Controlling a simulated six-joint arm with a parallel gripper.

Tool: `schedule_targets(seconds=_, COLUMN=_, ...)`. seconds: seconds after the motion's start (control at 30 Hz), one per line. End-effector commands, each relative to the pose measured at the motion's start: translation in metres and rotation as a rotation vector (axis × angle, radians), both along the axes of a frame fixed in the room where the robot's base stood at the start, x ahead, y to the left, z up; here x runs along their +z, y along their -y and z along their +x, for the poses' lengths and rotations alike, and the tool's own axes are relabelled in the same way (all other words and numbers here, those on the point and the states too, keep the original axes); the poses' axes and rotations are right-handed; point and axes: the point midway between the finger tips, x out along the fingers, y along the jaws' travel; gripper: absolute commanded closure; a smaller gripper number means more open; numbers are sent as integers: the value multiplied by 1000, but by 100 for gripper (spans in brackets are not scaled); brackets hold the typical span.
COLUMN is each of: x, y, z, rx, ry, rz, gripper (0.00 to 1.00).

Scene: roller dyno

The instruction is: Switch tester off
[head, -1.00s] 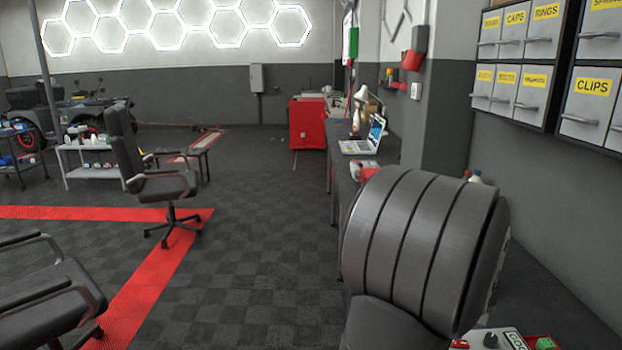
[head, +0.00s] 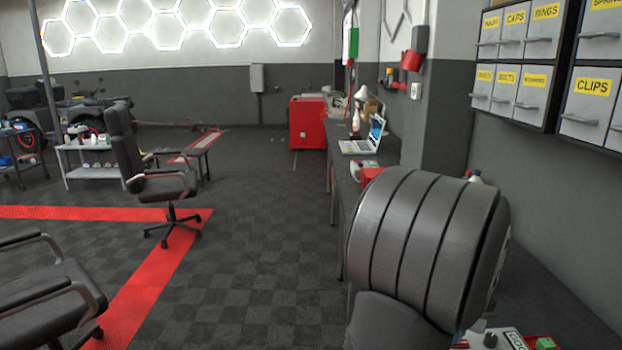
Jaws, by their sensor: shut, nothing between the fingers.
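My gripper is not in view. A large grey ribbed link of my own arm fills the lower right and hides part of the workbench. Just past its lower edge, a small light-coloured device (head: 513,339) shows at the bottom of the picture. It bears a dark knob (head: 490,340) and a green part (head: 543,343), and is cut off by the frame. It may be the tester, but I cannot tell. I cannot make out a switch or whether it is on or off.
A dark workbench (head: 570,310) runs along the right wall, with a laptop (head: 362,142) farther back. Labelled drawers (head: 520,60) hang above it. A black office chair (head: 155,180) stands at left, another seat (head: 45,295) nearer. Dark tiled floor between is clear.

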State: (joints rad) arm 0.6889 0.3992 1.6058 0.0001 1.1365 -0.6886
Motion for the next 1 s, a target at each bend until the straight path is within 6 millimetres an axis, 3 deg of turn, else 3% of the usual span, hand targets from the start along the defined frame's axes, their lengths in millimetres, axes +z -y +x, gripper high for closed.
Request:
schedule_targets(seconds=0.3, x=0, y=0, z=0, rx=0, ry=0, rz=-1, gripper=100)
schedule_targets(seconds=1.0, x=56, y=0, z=0, rx=0, ry=0, rz=-1, gripper=100)
